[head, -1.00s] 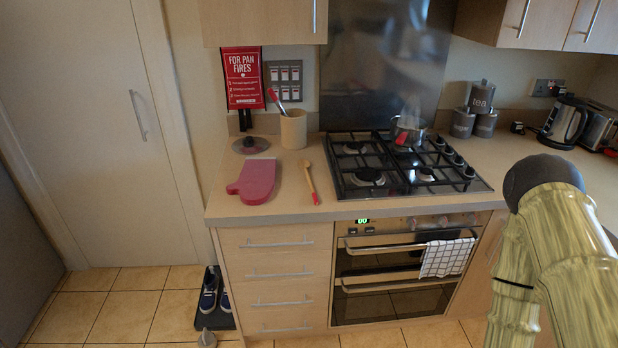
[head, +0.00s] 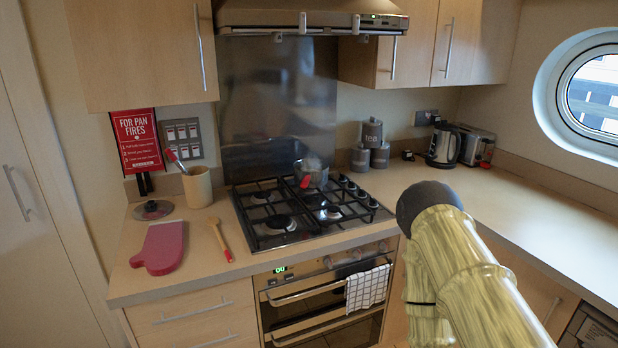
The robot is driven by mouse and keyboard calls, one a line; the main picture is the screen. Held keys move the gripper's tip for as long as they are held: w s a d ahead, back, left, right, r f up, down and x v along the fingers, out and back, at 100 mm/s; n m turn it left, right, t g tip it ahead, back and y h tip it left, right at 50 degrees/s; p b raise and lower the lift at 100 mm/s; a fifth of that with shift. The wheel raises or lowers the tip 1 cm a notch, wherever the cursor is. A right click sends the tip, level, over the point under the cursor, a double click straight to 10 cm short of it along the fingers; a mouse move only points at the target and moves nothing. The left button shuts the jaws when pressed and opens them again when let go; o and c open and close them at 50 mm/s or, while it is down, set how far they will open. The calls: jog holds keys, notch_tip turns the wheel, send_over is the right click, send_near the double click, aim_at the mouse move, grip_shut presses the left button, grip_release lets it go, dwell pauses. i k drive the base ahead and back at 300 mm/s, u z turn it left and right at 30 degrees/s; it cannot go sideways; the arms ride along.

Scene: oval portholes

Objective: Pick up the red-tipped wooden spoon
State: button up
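The red-tipped wooden spoon (head: 220,239) lies on the counter left of the gas hob. Its wooden end points to the back and its red tip points to the front edge. My arm shows at the lower right of the head view, in front of the counter and to the right of the oven. My gripper cannot be made out in this view. Nothing covers the spoon.
A utensil pot (head: 198,187) and a pan lid (head: 153,210) are behind. The hob (head: 285,226) with a pan (head: 314,174) is to the right. The right counter (head: 510,219) is largely clear.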

aim_at(214, 221)
jog(key=u, duration=2.35)
jog(key=i, duration=2.35)
jog(key=z, duration=1.6)
